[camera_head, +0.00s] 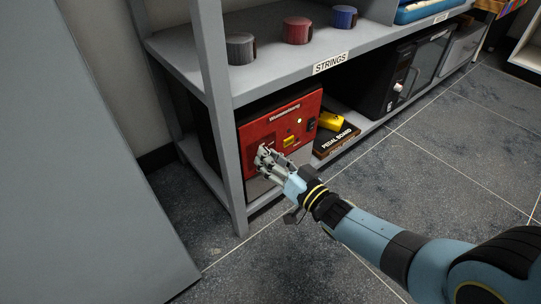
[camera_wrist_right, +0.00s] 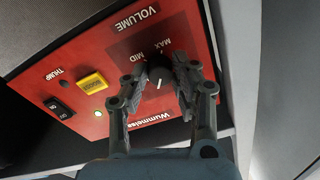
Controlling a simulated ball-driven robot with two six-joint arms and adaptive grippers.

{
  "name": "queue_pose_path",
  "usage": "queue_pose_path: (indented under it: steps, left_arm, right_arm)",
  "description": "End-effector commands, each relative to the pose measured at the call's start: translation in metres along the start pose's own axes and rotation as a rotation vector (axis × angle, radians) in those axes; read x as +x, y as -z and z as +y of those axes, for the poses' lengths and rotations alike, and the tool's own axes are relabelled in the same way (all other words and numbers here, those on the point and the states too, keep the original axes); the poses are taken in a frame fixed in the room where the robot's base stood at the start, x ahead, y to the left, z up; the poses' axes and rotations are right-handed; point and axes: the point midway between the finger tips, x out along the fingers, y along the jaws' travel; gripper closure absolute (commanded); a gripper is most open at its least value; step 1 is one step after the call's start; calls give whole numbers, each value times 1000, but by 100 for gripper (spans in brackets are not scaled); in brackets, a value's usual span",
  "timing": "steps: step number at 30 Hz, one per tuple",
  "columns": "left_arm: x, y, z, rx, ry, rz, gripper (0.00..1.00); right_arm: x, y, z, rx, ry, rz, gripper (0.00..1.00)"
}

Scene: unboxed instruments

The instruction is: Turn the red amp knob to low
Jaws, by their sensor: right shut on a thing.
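The red amp (camera_head: 263,131) stands on the lower shelf, and its red front panel (camera_wrist_right: 97,50) fills much of the right wrist view, upside down. My right gripper (camera_head: 263,156) is at the lower left of the amp's front. In the wrist view my right gripper (camera_wrist_right: 160,84) has its two fingers on either side of the dark volume knob (camera_wrist_right: 158,74), shut on it. The knob has a white pointer line. The printed words MAX, MID and VOLUME show beside it; any low mark is hidden or not readable. My left gripper is not in view.
A yellow switch (camera_wrist_right: 92,83) and a black rocker switch (camera_wrist_right: 58,108) sit on the same panel. A grey shelf post (camera_head: 222,120) stands just left of the amp. A yellow pedal (camera_head: 331,121) on a pedal board is to the right. Open floor lies in front.

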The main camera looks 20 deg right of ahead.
Motion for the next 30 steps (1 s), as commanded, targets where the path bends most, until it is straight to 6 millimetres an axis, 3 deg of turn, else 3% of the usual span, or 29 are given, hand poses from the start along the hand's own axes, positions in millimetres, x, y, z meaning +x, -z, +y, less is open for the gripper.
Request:
queue_pose_path:
  steps: [15, 30]
  left_arm:
    - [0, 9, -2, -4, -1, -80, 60]
    - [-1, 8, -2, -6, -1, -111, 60]
  right_arm:
    - [0, -1, 0, 439, -5, 16, 100]
    - [-1, -2, 0, 610, -7, 22, 100]
